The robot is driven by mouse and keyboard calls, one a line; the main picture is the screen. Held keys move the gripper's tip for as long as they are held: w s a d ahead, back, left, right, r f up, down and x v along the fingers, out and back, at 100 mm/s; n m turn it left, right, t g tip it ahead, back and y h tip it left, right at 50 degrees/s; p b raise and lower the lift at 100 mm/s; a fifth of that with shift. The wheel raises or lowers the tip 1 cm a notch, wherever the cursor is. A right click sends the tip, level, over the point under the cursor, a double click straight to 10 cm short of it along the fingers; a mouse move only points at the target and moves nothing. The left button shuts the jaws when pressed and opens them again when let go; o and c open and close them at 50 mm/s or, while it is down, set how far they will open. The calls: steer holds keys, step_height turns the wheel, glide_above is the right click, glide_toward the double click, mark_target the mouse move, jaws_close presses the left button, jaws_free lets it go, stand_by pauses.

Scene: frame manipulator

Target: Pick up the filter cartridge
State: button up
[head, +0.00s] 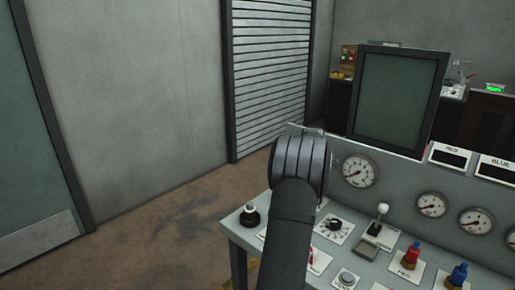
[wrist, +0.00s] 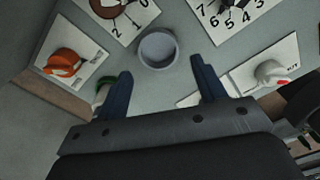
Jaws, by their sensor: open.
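My gripper (wrist: 161,68) is open in the wrist view, its two dark blue fingers apart with nothing between them. A round grey cup-like piece (wrist: 158,48) stands on the grey panel just beyond the fingertips, roughly centred between them. Its top looks hollow; I cannot tell for sure whether it is the filter cartridge. A small green and white piece (wrist: 102,93) shows beside the left finger, partly hidden by it. In the head view my dark arm covers the middle of the console, and the fingers are hidden. A white-topped piece on a black base (head: 250,214) stands at the console's left corner.
An orange knob (wrist: 66,62) on a white plate and a white knob (wrist: 270,72) flank the fingers. Numbered dial plates (wrist: 235,15) lie beyond. The console also carries a lever (head: 379,218), red (head: 411,255) and blue (head: 458,274) connectors, gauges (head: 359,171) and a dark screen (head: 398,100).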

steer(key=w+a+r+m, duration=0.8)
steer(key=w+a+r, duration=0.1)
steer(key=r, duration=0.4)
step_height(320, 180, down, 18)
steer(key=shift+r, duration=0.25)
steer(key=c, duration=1.1)
steer(key=shift+r, duration=0.1)
